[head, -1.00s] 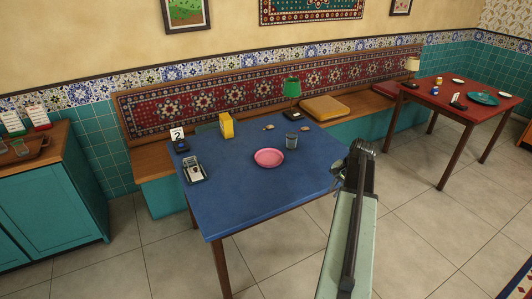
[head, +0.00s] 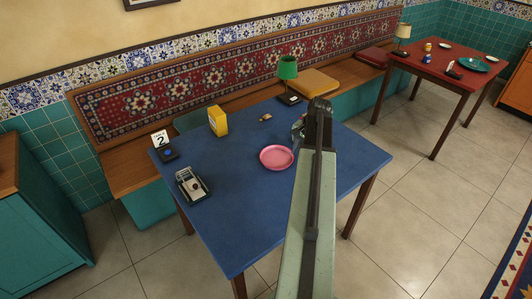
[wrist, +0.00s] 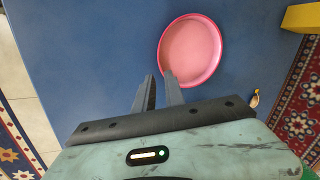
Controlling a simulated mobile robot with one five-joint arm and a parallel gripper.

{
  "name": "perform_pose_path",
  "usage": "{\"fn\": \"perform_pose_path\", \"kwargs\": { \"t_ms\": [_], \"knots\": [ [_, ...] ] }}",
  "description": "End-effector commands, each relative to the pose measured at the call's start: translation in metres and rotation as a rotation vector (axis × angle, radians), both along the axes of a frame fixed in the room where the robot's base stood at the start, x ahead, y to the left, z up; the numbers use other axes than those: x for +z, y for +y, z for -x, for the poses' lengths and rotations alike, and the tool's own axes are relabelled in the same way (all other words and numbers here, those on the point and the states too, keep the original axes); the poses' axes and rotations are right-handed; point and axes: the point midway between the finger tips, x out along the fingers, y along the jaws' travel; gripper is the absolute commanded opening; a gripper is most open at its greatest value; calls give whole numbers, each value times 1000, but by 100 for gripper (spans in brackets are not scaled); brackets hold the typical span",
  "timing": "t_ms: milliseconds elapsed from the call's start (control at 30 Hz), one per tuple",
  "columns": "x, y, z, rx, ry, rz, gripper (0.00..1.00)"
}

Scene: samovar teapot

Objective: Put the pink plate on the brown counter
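The pink plate (head: 276,158) lies flat on the blue table (head: 225,225), near its middle. My gripper (head: 320,106) is above the table, to the right of the plate in the head view. In the wrist view the plate (wrist: 190,50) is just beyond my gripper's fingertips (wrist: 160,80), and one tip appears beside its rim. A narrow gap shows between the fingers, with nothing held. At the left edge of the head view stands a teal cabinet with a brown top (head: 8,165); only part of that top shows.
The blue table also holds a yellow box (head: 218,121), a green lamp (head: 288,68), a card reader (head: 191,185) and a number 2 sign (head: 160,140). A glass (head: 298,129) is partly behind my arm. A red table (head: 440,72) stands right; open floor lies between.

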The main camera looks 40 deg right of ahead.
Motion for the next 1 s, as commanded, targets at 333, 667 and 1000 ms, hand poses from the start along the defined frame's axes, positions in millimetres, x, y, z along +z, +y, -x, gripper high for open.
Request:
{"fn": "perform_pose_path", "kwargs": {
  "t_ms": [333,667,1000],
  "knots": [
    [-28,0,-6,-1,0,1,14],
    [-51,5,-17,4,0,0,14],
    [-74,8,-28,5,-1,0,14]
  ]
}}
